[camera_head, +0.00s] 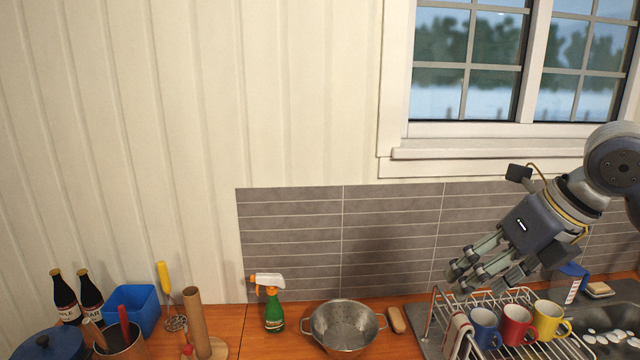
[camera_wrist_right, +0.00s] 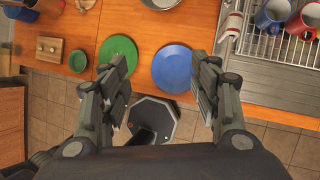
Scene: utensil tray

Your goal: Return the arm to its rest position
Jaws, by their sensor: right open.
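My right gripper (camera_head: 474,276) comes in from the right in the head view, in the air above the dish rack and in front of the tiled wall. Its fingers point down and to the left. In the right wrist view its two fingers (camera_wrist_right: 165,98) are spread wide apart with nothing between them. Below them lie a blue plate (camera_wrist_right: 172,66) and a green plate (camera_wrist_right: 118,52) on the wooden counter. My left gripper does not show in either view.
The dish rack (camera_head: 497,305) holds a blue mug (camera_head: 484,326), a red mug (camera_head: 515,325) and a yellow mug (camera_head: 548,319). A colander (camera_head: 344,327) and a spray bottle (camera_head: 273,308) stand left of it. A window (camera_head: 470,60) is behind. Bottles and a blue bin (camera_head: 133,308) stand far left.

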